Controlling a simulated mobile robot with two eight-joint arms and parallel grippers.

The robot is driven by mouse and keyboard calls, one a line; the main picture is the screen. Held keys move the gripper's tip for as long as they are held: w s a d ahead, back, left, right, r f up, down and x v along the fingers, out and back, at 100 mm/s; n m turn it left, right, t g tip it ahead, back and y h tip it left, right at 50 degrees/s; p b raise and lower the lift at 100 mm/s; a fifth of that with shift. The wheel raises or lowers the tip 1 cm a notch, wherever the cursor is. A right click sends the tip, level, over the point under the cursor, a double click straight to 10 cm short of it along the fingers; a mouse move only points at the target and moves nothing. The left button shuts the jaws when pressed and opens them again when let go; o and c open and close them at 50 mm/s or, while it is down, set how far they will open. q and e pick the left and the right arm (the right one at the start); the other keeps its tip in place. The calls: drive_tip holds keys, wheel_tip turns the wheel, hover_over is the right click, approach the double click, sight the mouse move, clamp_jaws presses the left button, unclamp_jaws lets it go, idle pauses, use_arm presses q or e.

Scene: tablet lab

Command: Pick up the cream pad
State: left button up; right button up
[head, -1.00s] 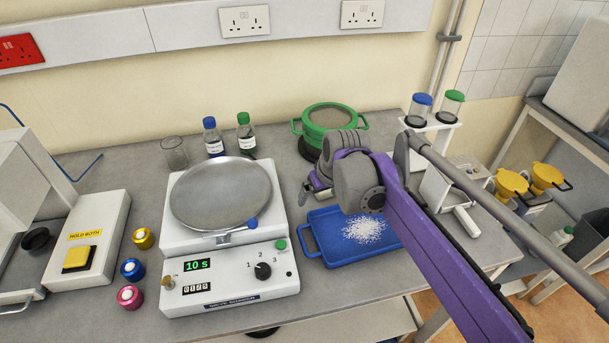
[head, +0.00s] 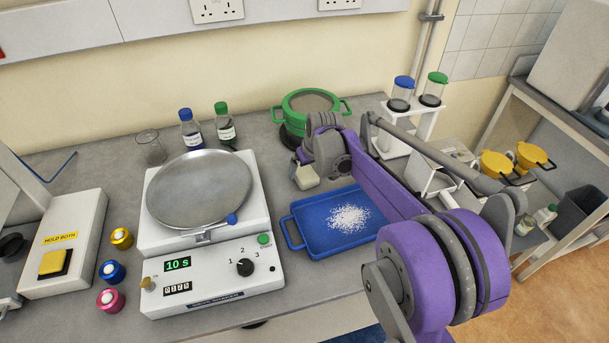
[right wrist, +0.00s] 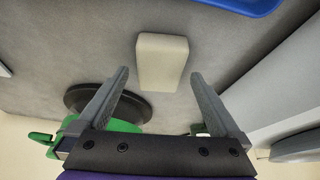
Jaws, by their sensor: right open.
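The cream pad (head: 307,178) is a small pale block on the grey bench, between the blue tray and the green sieve in the head view. In the right wrist view the pad (right wrist: 162,62) lies just ahead of the fingers, its near end reaching between the fingertips. My right gripper (right wrist: 160,75) is open and empty, one finger on each side of the pad's near end with a gap to both. In the head view the gripper is mostly hidden behind its own purple wrist. My left gripper is out of view.
A blue tray (head: 296,242) with white granules lies right in front of the pad. A green sieve (head: 310,101) on a dark round base stands behind. A white sieve shaker (head: 160,235) with a metal pan is at the left. A white rack (head: 427,122) with lidded jars stands at the right.

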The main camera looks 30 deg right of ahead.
sight(306, 173)
drive_tip(key=shift+x, duration=0.85)
drive_tip(key=shift+r, duration=0.1)
drive_tip(key=c, duration=1.3)
drive_tip(key=shift+o, duration=0.2)
wheel_tip(306, 173, up, 10)
drive_tip(key=shift+p, duration=0.3)
drive_tip(key=o, duration=0.8)
drive_tip(key=c, duration=0.7)
drive_tip(key=shift+s, duration=0.1)
